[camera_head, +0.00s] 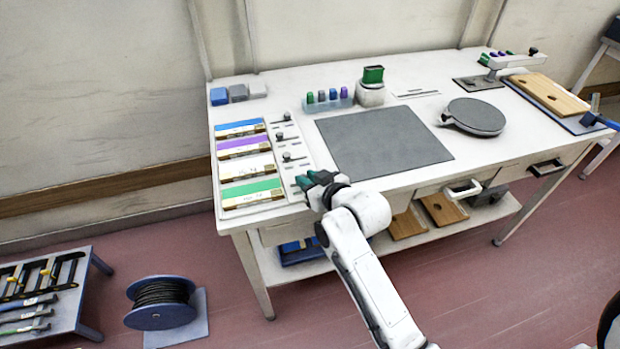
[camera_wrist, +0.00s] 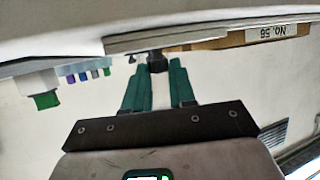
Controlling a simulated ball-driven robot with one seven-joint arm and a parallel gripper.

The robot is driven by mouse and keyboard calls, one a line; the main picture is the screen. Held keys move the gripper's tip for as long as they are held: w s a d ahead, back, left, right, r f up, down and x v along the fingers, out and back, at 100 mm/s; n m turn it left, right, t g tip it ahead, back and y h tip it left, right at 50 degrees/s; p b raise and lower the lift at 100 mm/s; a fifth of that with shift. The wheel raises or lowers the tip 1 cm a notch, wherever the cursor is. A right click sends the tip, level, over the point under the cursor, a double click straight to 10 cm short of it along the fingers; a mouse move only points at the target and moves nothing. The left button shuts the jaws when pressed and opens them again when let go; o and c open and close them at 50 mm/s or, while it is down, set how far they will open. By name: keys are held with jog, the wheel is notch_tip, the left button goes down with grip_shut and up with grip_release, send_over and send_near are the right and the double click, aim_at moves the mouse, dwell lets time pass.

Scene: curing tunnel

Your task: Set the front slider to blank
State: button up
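A white slider board (camera_head: 289,150) lies at the left end of the bench, with several dark-knobbed sliders in a row from back to front. Beside it run blue (camera_head: 239,128), purple (camera_head: 243,145), white (camera_head: 245,166) and green (camera_head: 250,190) strips with small labels. My gripper (camera_head: 304,182) is at the front end of the board. In the wrist view, its teal fingers stand either side of a dark knob (camera_wrist: 157,64), apparently the front slider's, and seem to touch it. The front slider's setting is hidden by the gripper.
A grey mat (camera_head: 383,142) lies right of the board. Behind it stand a rack of colored pegs (camera_head: 328,100) and a green-topped stamp (camera_head: 372,85). A round dark plate (camera_head: 473,117) is farther right.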

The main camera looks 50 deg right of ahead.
jog(key=o, duration=0.4)
jog(key=shift+o, duration=0.2)
jog(key=v, duration=1)
jog(key=shift+s+r+b, duration=0.15)
jog(key=shift+s+b, duration=0.2)
jog(key=shift+b, duration=0.05)
jog(key=shift+a, duration=0.1)
jog(key=s+a+f+n+g+y, duration=0.1)
jog(key=s+a+f+g, duration=0.4)
jog(key=s+f+g, duration=0.1)
jog(key=s+a+f+n+g+y, duration=0.1)
jog(key=s+a+f+g+y, duration=0.1)
jog(key=s+a+f+g, duration=0.4)
jog(key=s+f, duration=0.2)
jog(key=s, duration=0.2)
jog(key=shift+n+y, duration=0.3)
jog(key=shift+n, duration=0.1)
